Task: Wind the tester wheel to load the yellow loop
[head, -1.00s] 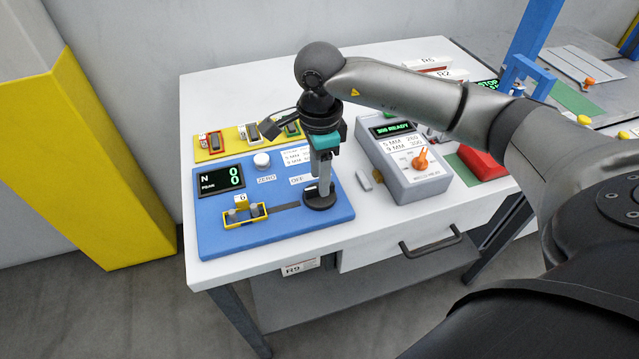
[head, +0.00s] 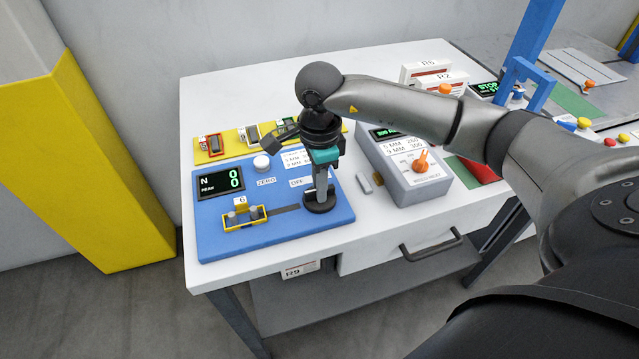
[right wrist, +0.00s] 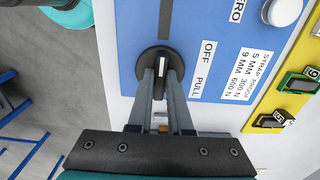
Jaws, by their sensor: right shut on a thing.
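The blue tester (head: 215,242) on the white table has a black round wheel (head: 318,205) at its right end, also in the right wrist view (right wrist: 143,66). My right gripper (head: 319,196) points down at the wheel. In the right wrist view its fingers (right wrist: 161,70) are shut on the wheel's raised grip, which they partly hide. The yellow loop (head: 230,226) lies around two grey posts at the tester's left, beside a dark slot. The tester's display (head: 220,182) reads N 0 and peak 0. My left gripper is not in view.
A white ZERO button (head: 261,162) is behind the slot. A yellow tray (head: 215,152) with several small pieces lies at the back.

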